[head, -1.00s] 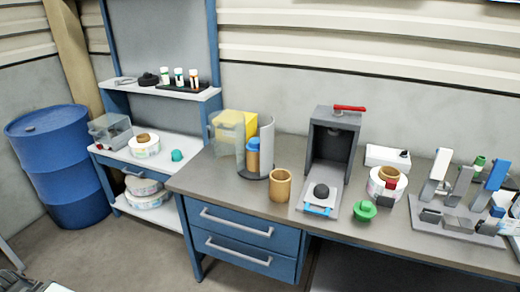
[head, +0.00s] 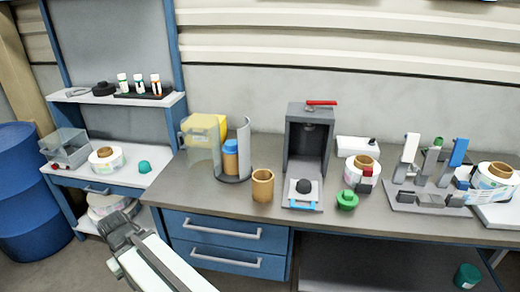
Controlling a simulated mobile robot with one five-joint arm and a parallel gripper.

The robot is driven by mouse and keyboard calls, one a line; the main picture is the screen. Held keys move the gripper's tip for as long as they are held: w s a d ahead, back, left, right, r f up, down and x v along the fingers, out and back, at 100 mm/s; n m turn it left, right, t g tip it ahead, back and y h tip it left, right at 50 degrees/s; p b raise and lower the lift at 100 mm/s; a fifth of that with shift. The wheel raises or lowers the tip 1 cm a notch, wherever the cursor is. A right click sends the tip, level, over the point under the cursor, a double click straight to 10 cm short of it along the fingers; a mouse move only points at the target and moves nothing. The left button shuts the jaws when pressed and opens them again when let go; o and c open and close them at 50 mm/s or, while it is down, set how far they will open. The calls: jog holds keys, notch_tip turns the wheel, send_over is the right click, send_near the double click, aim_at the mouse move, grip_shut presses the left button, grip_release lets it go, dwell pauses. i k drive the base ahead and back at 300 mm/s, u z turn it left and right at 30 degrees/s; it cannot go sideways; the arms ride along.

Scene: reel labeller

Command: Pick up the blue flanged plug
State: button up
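A blue cap-like piece (head: 230,147) sits on top of a brown tube (head: 230,163) inside a curved clear-and-grey guard (head: 244,150) on the long bench. It is the only blue plug-like thing I can make out; whether it has a flange I cannot tell. A green flanged plug (head: 347,200) stands at the bench front, and a teal plug (head: 145,166) lies on the left side bench. My gripper (head: 118,226) is at the lower left, in front of the side bench and well away from the blue piece. Its fingers are too unclear to judge.
An open brown cup (head: 263,185) stands right of the guard. A dark press (head: 308,145) with a red handle is beside it. Reels and a grey fixture (head: 430,197) fill the right. A dark green pot (head: 467,276) is below the bench. The bench's front left corner is clear.

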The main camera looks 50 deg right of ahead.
aim_at(230, 148)
jog(key=z, duration=0.3)
jog(key=i, duration=1)
jog(key=u, duration=0.05)
